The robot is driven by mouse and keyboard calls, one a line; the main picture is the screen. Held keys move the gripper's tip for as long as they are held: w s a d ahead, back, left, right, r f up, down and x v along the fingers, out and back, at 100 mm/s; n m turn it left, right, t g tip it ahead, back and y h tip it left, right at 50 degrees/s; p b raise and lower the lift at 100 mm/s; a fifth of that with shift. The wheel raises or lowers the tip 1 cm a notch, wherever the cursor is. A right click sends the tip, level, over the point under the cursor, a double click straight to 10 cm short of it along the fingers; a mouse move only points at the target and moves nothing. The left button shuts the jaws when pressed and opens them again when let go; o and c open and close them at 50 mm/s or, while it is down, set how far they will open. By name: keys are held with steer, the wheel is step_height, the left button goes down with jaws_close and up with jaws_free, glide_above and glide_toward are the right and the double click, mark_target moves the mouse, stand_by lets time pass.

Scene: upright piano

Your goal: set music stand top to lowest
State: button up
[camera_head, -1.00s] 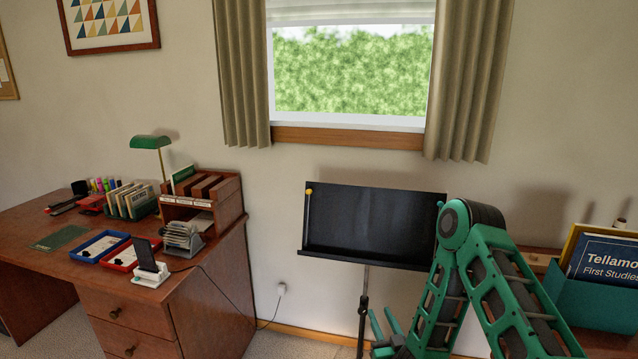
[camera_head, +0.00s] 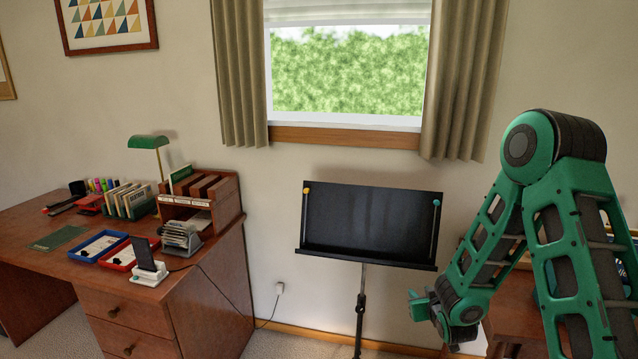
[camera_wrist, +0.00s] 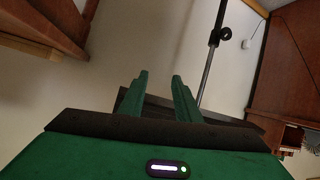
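The black music stand top (camera_head: 372,222) stands in front of the wall below the window, tilted back, with a lip along its bottom. A yellow-tipped rod is at its left side and a teal-tipped rod at its right. Its thin pole (camera_head: 361,312) runs down from behind the lip, with a dark clamp or knob on it. In the wrist view the pole (camera_wrist: 210,68) and the dark knob (camera_wrist: 224,34) show beyond the fingers. My gripper (camera_wrist: 160,80) is open and empty, apart from the pole. In the head view it is right of the pole, its fingers partly hidden.
A wooden desk (camera_head: 190,297) with trays, a lamp and a phone on a charger stands at the left. A cable runs from it to a wall outlet (camera_head: 279,288). Brown wooden furniture (camera_head: 512,300) is at the right behind my arm. Floor is open around the pole.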

steer(key=s+d+r+m+g+h, duration=0.15)
steer(key=s+d+r+g, duration=0.25)
steer(key=s+d+r, duration=0.4)
steer(key=s+d+r+m+g+h, duration=0.1)
steer(key=s+d+r+m+g, duration=0.25)
steer(key=s+d, duration=0.4)
steer(key=s+a+r+m+g+y, duration=0.1)
steer(key=s+r, duration=0.1)
steer(key=s, duration=0.7)
steer(key=s+a+r+m+g+y, duration=0.1)
steer(key=s+a+r+g, duration=0.1)
steer(key=s, duration=0.8)
steer(key=s+a+r+g+y, duration=0.1)
steer(key=s+r, duration=0.3)
steer(key=s, duration=0.6)
steer(key=shift+a+m+g, duration=0.4)
steer(key=shift+a+g, duration=0.05)
steer(key=shift+g, duration=0.1)
steer(key=shift+w+f, duration=0.2)
steer(key=shift+w, duration=0.3)
